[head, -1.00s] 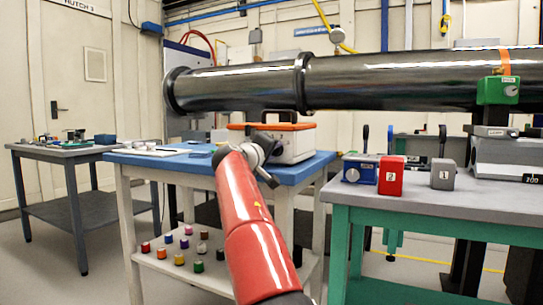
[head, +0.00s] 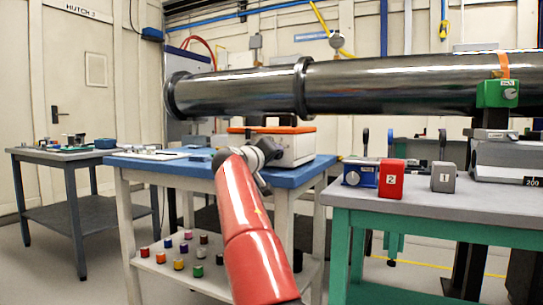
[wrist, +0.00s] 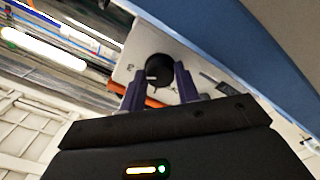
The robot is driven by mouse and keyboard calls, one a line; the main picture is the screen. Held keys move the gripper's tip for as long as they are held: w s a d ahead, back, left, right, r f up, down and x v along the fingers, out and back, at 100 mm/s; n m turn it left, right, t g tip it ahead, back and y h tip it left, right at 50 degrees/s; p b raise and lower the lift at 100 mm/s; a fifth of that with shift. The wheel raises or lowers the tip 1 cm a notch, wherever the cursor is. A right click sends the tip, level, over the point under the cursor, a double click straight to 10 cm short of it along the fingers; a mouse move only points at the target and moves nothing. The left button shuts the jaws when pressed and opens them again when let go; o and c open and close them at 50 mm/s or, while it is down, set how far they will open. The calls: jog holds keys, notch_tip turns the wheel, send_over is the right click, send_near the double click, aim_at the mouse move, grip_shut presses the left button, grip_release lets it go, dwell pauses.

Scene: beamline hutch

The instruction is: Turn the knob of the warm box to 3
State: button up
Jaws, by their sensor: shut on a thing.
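The warm box (head: 296,150) is a white case with an orange lid and dark handle on the blue-topped table. In the wrist view its pale face (wrist: 128,62) shows a round black knob (wrist: 158,66) with a small white mark. My gripper (wrist: 158,76) has its two fingers on either side of the knob and is shut on it. No dial numbers are readable. In the head view my wrist covers the front left of the box and hides the knob and fingertips.
The blue-topped table (head: 190,168) has papers at left and small coloured pots on its lower shelf. A large dark pipe (head: 400,82) runs above the box. A green bench (head: 440,203) at right holds red and grey blocks and a blue device.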

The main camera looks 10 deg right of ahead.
jog(key=o, duration=1)
jog(key=shift+c, duration=0.2)
jog(key=shift+s+a+f+b, duration=0.15)
jog(key=shift+s+a+b, duration=0.15)
jog(key=b+v, duration=0.1)
jog(key=v, duration=0.6)
jog(key=shift+b, duration=0.3)
